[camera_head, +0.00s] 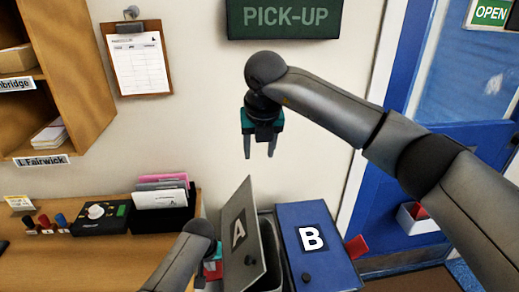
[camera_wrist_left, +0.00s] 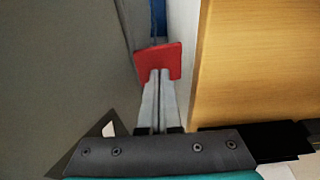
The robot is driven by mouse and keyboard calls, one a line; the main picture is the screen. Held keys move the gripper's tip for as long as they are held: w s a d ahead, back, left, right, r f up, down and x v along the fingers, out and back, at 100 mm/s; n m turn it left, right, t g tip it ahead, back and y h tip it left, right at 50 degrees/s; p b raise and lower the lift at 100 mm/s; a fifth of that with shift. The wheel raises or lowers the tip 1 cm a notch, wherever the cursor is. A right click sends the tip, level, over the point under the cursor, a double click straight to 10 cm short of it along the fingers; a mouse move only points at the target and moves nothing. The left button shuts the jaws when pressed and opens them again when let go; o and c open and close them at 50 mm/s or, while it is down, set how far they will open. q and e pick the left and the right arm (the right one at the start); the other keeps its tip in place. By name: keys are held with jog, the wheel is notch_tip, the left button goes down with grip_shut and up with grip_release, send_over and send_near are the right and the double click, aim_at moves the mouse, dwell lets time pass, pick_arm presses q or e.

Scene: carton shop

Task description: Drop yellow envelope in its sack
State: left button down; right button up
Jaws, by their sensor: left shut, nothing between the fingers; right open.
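No yellow envelope is clearly visible, and no sack can be made out. My left gripper (camera_wrist_left: 160,75) is shut and empty in the left wrist view, with its fingertips at a flat red piece (camera_wrist_left: 158,60); I cannot tell whether they touch. In the head view the left gripper (camera_head: 212,272) is low between the desk and bin A, partly hidden by its arm. Bin A (camera_head: 240,237) has a grey lid tilted open. Bin B (camera_head: 314,240) has a blue lid that looks shut. My right gripper (camera_head: 262,148) is open and empty, pointing down above the bins.
The wooden desk (camera_head: 90,265) holds a black rack (camera_head: 163,218) with pink and white envelopes, a control box (camera_head: 100,218) and several stamps. Wooden shelves (camera_head: 95,90) stand at left. A blue door (camera_head: 465,150) with a white tray (camera_head: 418,220) is at right. A red piece (camera_head: 357,246) sticks out beside bin B.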

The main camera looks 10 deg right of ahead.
pick_arm(q)
jog(key=shift+w+a+r+p, duration=0.1)
jog(key=shift+r+p, duration=0.65)
jog(key=shift+r, duration=0.1)
jog(key=shift+w+a+r+p, duration=0.1)
jog(key=shift+r+p, duration=0.6)
jog(key=shift+r, duration=0.15)
jog(key=p+v, duration=0.2)
jog(key=w+p+v, duration=0.1)
jog(key=p+v, duration=0.1)
jog(key=shift+r+p, duration=0.3)
